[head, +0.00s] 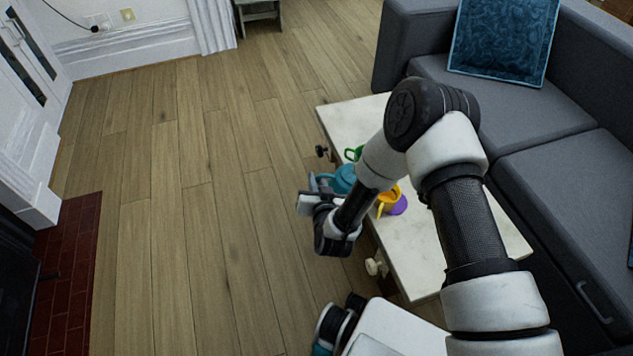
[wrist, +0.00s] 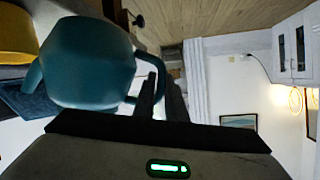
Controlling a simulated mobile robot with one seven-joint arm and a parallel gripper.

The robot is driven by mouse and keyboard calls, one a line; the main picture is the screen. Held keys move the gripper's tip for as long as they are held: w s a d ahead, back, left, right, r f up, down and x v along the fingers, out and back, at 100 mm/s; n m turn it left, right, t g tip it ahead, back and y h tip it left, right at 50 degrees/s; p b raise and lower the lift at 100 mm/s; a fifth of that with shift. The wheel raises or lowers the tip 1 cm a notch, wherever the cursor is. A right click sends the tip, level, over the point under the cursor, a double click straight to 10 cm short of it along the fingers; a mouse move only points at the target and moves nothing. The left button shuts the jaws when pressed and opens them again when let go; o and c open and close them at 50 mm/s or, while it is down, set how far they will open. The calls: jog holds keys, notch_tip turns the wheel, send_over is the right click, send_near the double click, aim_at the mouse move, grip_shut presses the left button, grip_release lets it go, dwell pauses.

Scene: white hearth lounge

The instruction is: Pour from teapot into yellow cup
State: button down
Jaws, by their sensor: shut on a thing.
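The teal teapot (head: 344,179) shows at the left edge of the white-topped table, partly hidden by my arm. In the wrist view the teapot (wrist: 88,62) fills the upper left, with its handle side at my fingers. My gripper (head: 316,184) is shut on the teapot at its handle; the fingers also show in the wrist view (wrist: 158,92). I cannot tell whether the teapot touches the table. The yellow cup (head: 388,201) is to the right of the teapot, near a purple round thing (head: 400,206). Part of the cup (wrist: 14,35) shows at the wrist view's left edge.
The white table (head: 470,240) has knobs on its left side. A green thing (head: 353,154) is behind the teapot, partly hidden. A grey sofa (head: 545,110) stands close on the right. Open wooden floor (head: 200,200) lies to the left.

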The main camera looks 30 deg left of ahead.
aim_at(321, 175)
jog(key=shift+w+d+r+m+y+p, duration=0.15)
jog(key=shift+r+m+y+p, duration=0.2)
jog(key=shift+r, duration=0.65)
jog(key=shift+w+d+r+m+y+p, duration=0.15)
jog(key=shift+r+m, duration=0.3)
jog(key=shift+r, duration=0.5)
jog(key=shift+s+r+g, duration=0.1)
jog(key=shift+r+g, duration=0.2)
jog(key=shift+m, duration=0.3)
jog(key=shift+d+r, duration=0.15)
jog(key=shift+r, duration=0.1)
